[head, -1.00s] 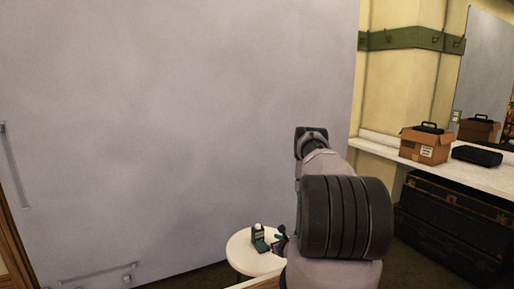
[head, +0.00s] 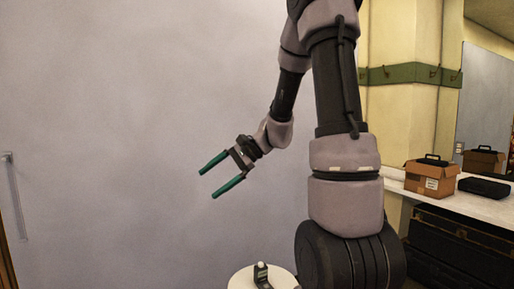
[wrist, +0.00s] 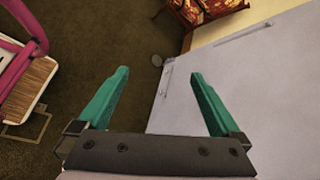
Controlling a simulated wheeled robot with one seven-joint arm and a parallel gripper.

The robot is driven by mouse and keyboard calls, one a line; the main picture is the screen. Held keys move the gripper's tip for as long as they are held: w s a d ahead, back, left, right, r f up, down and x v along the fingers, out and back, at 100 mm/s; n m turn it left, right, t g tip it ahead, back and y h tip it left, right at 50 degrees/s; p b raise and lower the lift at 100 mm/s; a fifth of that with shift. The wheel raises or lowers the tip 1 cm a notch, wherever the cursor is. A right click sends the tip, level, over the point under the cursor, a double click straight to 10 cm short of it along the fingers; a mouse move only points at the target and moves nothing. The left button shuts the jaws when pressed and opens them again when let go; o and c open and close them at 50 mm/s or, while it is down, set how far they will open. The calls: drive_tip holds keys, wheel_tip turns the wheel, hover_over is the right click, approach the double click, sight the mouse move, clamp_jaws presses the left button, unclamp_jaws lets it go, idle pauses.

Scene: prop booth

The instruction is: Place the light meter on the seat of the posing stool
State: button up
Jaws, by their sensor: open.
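The light meter (head: 262,276), small and dark with a pale dome on top, stands upright on the round white seat of the posing stool (head: 241,280) at the bottom of the head view. The stool's lower part is cut off by the frame. My gripper (head: 208,184), with green fingers, is open and empty, raised well above the stool and to its left in the picture. The open fingers also show in the wrist view (wrist: 159,73), with nothing between them. Neither the light meter nor the stool can be made out in the wrist view.
A large grey backdrop (head: 120,120) fills the left and middle. At right a white counter (head: 484,209) bears a cardboard box (head: 430,178) and a black case (head: 484,188), with dark trunks (head: 450,248) below. A pink-framed object (wrist: 28,55) stands at left in the wrist view.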

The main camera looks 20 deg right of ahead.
drive_tip(key=s+d+r+n+t+h, duration=0.2)
drive_tip(key=s+d+r+n+h, duration=0.1)
drive_tip(key=s, duration=0.5)
drive_tip(key=s+d+r+n+t+h, duration=0.2)
drive_tip(key=s+d+r+n+h, duration=0.1)
drive_tip(key=s+r, duration=0.5)
drive_tip(key=shift+s+d+r+n+t+h, duration=0.15)
drive_tip(key=shift+s+r+n+t+h, duration=0.25)
drive_tip(key=shift+n+h, duration=0.65)
drive_tip(key=shift+f, duration=0.1)
